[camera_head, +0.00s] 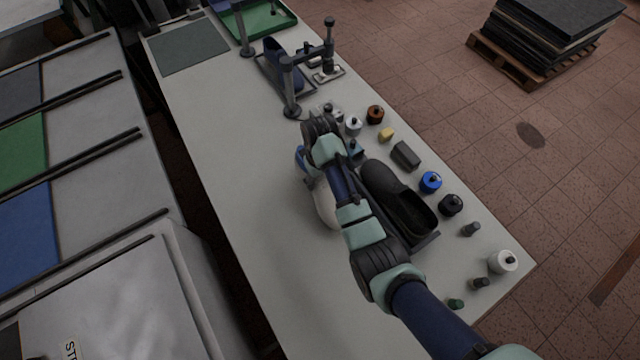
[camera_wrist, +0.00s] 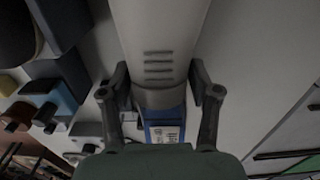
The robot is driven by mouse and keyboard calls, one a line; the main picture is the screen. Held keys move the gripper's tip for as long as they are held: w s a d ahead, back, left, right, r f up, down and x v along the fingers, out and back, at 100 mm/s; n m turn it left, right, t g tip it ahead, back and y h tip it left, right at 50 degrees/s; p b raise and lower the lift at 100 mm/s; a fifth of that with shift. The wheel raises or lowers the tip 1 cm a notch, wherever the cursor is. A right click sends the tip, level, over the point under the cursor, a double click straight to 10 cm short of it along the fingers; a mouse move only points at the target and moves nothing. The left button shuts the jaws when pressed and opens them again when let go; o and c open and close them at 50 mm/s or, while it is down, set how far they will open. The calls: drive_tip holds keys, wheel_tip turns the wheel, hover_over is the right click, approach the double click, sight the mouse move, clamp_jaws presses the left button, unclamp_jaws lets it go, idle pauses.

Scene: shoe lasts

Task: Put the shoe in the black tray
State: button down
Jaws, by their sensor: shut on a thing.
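A black shoe (camera_head: 398,195) lies in a low dark tray (camera_head: 428,240) on the table, just right of my arm. My gripper (camera_wrist: 160,95) is shut on a pale, rounded object with a blue end (camera_wrist: 160,45). In the wrist view this object runs between the two fingers, with several short slots, a grey band and a labelled blue part. In the head view its pale end (camera_head: 325,208) shows left of my arm. My arm hides much of it and the fingertips there. I cannot tell if it touches the table.
Several small bottles and jars, such as a blue one (camera_head: 430,182) and a white one (camera_head: 503,261), line the right edge. A grey block (camera_head: 406,155) stands near the shoe. A dark blue shoe (camera_head: 276,60) sits by a post stand (camera_head: 291,95) farther back. The table's left side is clear.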

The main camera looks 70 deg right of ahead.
sight(320, 185)
drive_tip(key=shift+f+b, duration=0.3)
drive_tip(key=shift+f, duration=1.55)
drive_tip(key=shift+f, duration=0.15)
drive_tip(key=shift+c, duration=1.2)
unclamp_jaws()
wheel_tip(320, 185, up, 12)
drive_tip(key=p, duration=0.3)
